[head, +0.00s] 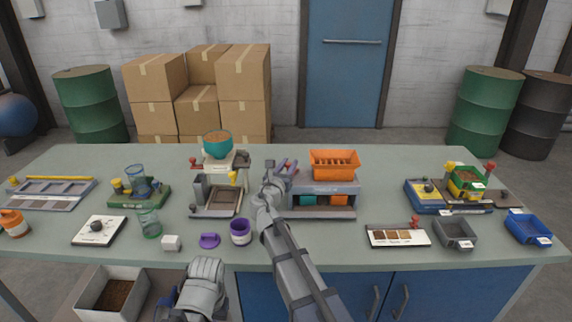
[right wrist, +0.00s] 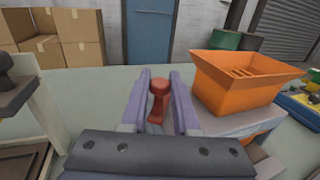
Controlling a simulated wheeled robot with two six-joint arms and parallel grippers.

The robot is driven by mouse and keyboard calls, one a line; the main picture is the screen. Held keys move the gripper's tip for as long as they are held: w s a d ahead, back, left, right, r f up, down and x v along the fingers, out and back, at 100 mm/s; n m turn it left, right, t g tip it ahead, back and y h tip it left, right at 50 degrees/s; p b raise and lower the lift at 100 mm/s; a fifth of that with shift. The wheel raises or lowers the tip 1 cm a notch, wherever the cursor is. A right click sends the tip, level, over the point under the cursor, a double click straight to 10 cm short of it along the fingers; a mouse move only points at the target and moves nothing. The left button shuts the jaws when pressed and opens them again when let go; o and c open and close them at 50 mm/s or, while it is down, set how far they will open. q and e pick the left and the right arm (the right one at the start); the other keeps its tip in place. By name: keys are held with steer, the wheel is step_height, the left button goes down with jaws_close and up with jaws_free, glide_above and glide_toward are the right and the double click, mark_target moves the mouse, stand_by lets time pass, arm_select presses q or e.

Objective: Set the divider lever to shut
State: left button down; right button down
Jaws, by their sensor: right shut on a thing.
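The divider has an orange hopper (head: 334,164) on a grey body (head: 322,188), with a teal and an orange container in its lower openings. The hopper also shows at the right of the right wrist view (right wrist: 243,84). A red lever with a rounded knob (right wrist: 158,88) stands between the purple fingers of my right gripper (right wrist: 160,78). This gripper (head: 281,170) is shut on the lever at the left side of the divider. In the head view the gripper hides the lever. A grey part of my left arm shows at the bottom; its fingers are not visible.
A filler stand with a teal bowl (head: 218,144) is left of my right gripper. A purple cup (head: 240,232) and purple lid (head: 209,240) lie near the front edge. A sample card (head: 398,236) and a grey tray (head: 455,233) are at the right.

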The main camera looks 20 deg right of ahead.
steer(key=n+t+y, duration=0.1)
steer(key=y, duration=0.1)
steer(key=s+d+n+t+y, duration=0.1)
steer(key=n+y, duration=0.1)
steer(key=shift+d+y, duration=0.2)
steer(key=shift+y, duration=0.2)
steer(key=shift+s+d+n+t+y, duration=0.1)
steer(key=shift+d+n+t+y, duration=0.15)
steer(key=shift+n+y, duration=0.65)
steer(key=shift+d+n+t+y, duration=0.2)
steer(key=shift+n+y, duration=0.4)
steer(key=shift+y, duration=0.8)
steer(key=c, duration=0.7)
jaws_free()
steer(key=shift+o, duration=0.2)
steer(key=shift+s+a, duration=0.1)
steer(key=s, duration=0.7)
steer(key=shift+s, duration=0.3)
